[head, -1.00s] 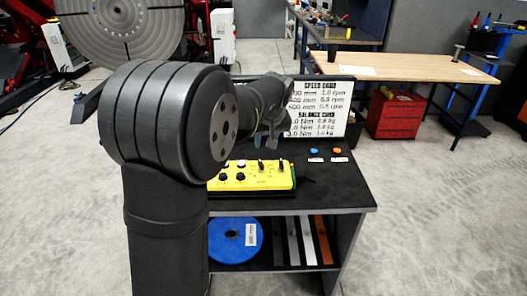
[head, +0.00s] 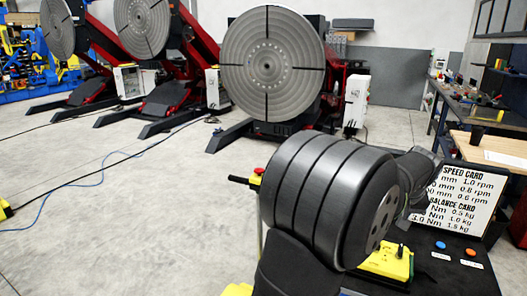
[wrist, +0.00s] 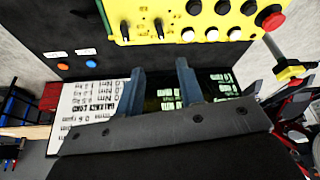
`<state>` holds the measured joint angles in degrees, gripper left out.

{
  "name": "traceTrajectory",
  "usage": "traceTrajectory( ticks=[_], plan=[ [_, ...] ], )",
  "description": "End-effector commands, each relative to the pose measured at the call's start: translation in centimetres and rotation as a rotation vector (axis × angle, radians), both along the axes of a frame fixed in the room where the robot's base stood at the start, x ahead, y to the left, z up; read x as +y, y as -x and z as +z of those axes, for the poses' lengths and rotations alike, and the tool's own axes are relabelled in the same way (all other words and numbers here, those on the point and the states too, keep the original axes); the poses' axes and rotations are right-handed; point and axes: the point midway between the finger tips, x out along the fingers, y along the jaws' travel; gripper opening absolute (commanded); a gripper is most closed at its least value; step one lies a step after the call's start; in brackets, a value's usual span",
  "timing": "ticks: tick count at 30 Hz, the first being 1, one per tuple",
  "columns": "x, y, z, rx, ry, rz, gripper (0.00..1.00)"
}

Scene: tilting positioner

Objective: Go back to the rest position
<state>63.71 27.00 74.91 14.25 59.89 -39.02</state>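My gripper (wrist: 160,72) shows in the wrist view with its two fingers well apart and nothing between them. It is over the black cart top, beside the yellow control box (wrist: 195,18) with its knobs, switches and red button. In the head view the large dark joint of my arm hides most of the control box (head: 388,262), and my gripper cannot be made out behind it. The white speed and balance card (head: 455,200) stands at the back of the cart (head: 455,275); part of the card (wrist: 85,108) shows left of the fingers in the wrist view.
Blue and orange buttons (head: 440,245) sit on the cart top in front of the card. A positioner with a round grey faceplate (head: 270,63) stands at the back, with two more to its left. A wooden bench (head: 495,150) is at right. Cables cross the open floor at left.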

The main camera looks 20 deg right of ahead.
Motion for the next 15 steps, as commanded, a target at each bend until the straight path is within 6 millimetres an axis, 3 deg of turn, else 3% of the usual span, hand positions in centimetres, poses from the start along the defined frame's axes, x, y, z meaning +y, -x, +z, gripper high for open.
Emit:
traceTrajectory(
  ticks=[15],
  plan=[
    [-2.0, -3.5, -9.8, 0.001, -0.003, 0.001, 0.35]
  ],
)
